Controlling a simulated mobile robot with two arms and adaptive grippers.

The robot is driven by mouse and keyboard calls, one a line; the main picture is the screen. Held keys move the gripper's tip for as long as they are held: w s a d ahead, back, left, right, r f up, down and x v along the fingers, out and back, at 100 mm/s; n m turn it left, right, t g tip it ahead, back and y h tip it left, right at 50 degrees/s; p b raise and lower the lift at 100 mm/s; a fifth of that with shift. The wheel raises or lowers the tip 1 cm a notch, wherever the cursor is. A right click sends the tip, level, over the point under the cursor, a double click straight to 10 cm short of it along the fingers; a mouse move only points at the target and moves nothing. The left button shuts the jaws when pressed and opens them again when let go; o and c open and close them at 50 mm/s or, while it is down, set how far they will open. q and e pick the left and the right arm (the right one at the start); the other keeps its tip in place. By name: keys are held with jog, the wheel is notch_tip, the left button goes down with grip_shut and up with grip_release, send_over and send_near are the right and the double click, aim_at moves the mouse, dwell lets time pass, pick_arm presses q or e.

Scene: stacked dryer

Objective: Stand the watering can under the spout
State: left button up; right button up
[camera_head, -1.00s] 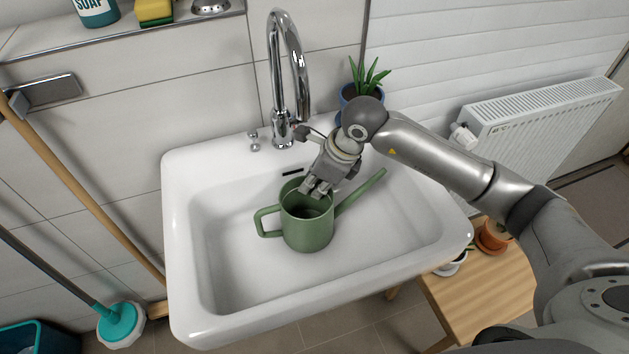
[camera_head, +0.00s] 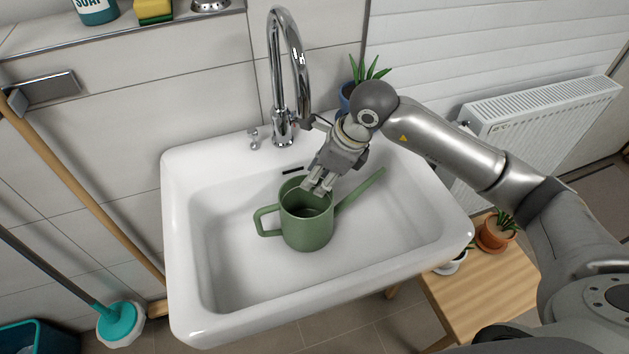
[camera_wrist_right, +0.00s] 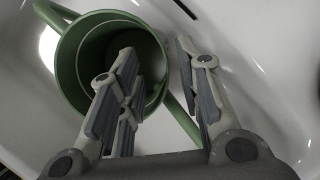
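The green watering can (camera_head: 306,232) stands upright in the white sink basin, handle to the left, spout pointing up to the right. The chrome tap (camera_head: 287,75) rises at the back rim; its curved spout ends behind and above the can. My right gripper (camera_head: 318,189) is at the can's rim on the back right side. In the right wrist view, the gripper (camera_wrist_right: 160,85) is open, with fingers over the can's mouth (camera_wrist_right: 88,60) on one side and a finger outside the rim on the other. Contact with the wall cannot be told. My left gripper is out of view.
The sink (camera_head: 235,275) has free room left and right of the can. A potted plant (camera_head: 347,92) stands behind my right wrist. A wooden bench (camera_head: 475,290) with pots is at right, below a radiator (camera_head: 545,115). Wooden and grey handles lean at left.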

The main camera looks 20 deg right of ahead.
jog(key=v, duration=0.9)
